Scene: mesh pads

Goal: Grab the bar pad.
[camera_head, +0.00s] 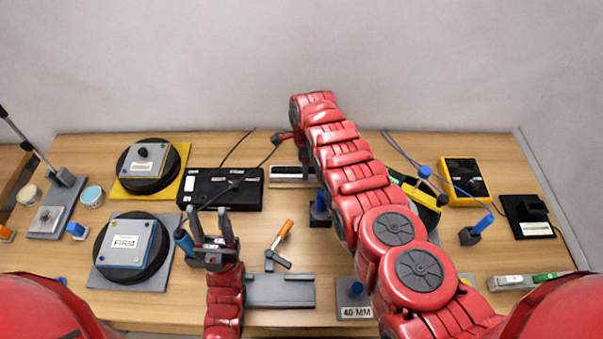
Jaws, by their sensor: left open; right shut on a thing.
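I cannot tell for sure which thing is the bar pad. A flat white-and-grey bar-shaped piece (290,174) lies at the back middle, partly behind my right arm. My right gripper (277,138) is above and behind it, small and partly hidden by its own arm. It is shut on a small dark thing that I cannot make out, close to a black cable. My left gripper (207,212) is open and empty, fingers pointing away from me. It is in front of the black box (205,188). A grey bar-shaped block (280,291) lies at the front, right of my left wrist.
Round black pads with square plates, one on a yellow base (177,189) and one marked FIRM (124,242), stand at the left. An orange-handled lever (281,240) stands mid-table.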

